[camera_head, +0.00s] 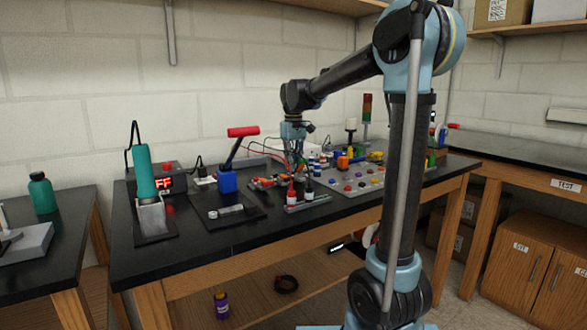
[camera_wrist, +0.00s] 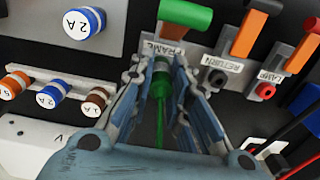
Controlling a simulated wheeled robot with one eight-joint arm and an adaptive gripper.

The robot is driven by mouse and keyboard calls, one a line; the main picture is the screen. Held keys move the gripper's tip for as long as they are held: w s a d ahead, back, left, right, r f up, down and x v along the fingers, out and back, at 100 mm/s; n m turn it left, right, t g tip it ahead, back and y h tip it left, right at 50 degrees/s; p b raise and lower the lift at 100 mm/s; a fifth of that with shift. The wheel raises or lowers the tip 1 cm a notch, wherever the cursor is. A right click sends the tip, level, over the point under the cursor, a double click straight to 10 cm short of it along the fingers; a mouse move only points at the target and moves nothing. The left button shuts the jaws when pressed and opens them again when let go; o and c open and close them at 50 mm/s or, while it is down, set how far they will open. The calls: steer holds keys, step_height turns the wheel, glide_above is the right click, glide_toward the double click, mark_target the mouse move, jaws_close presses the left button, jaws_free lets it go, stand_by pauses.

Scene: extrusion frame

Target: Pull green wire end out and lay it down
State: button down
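The green wire end (camera_wrist: 160,82) is at the socket just below the FRAME label in the wrist view. Its green wire (camera_wrist: 161,128) runs back between the fingers of my gripper (camera_wrist: 161,75). The fingers stand close on both sides of the green wire end and look shut on it. The depth of the end in its socket is hidden. A green lever (camera_wrist: 185,14) sits just above the FRAME label. In the head view my gripper (camera_head: 293,150) is low over the back of the bench, and the wire end is too small to make out.
The RETURN socket (camera_wrist: 217,78) and LAMP socket (camera_wrist: 264,91), with orange levers, are close on the right. The black bench top (camera_head: 190,243) is clear at front left.

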steer(key=shift+r, duration=2.95)
steer(key=shift+s+a, duration=0.15)
steer(key=shift+a, duration=0.35)
steer(key=shift+s+a, duration=0.1)
steer(key=shift+a, duration=0.2)
steer(key=shift+s, duration=0.1)
